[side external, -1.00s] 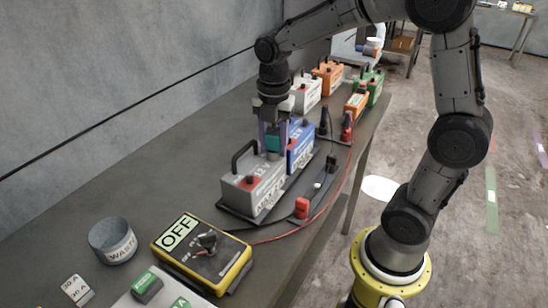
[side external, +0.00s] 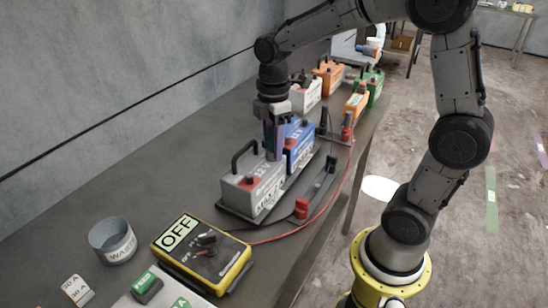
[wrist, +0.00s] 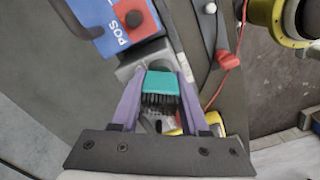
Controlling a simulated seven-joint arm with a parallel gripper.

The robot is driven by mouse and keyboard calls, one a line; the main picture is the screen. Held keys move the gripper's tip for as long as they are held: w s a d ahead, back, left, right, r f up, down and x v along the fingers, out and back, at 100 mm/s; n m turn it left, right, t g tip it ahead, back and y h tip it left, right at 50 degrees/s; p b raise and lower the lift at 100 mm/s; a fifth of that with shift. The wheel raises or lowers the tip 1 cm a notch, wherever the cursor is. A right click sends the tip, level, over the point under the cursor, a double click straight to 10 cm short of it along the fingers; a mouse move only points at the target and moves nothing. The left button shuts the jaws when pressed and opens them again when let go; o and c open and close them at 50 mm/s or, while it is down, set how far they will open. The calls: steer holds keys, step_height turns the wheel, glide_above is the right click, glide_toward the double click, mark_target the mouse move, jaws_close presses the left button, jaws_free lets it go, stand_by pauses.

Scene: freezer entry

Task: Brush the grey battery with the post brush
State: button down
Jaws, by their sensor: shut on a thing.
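The grey battery (side external: 250,194) stands upright on a black tray, with a black handle and a red cap on top. My gripper (side external: 272,155) points down at its far end, close above or at its top. In the wrist view my gripper (wrist: 162,75) is shut on the post brush (wrist: 160,83), a teal block with dark bristles between two purple fingers. Part of the grey battery (wrist: 132,66) shows beside the fingers there. In the side view the fingers hide the brush. I cannot tell whether the bristles touch a battery post.
A blue battery (side external: 300,147) stands right behind the grey one. White, orange and green batteries stand farther back. A yellow switch box (side external: 203,254) marked OFF and a waste cup (side external: 113,240) are in front. A red clamp (side external: 301,208) and red cable lie along the right edge.

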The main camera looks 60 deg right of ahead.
steer(key=shift+s+a+f, duration=0.1)
steer(key=shift+s+f, duration=0.05)
steer(key=shift+f, duration=0.1)
steer(key=shift+c, duration=1.7)
jaws_free()
steer(key=shift+r, duration=0.1)
steer(key=shift+r, duration=0.1)
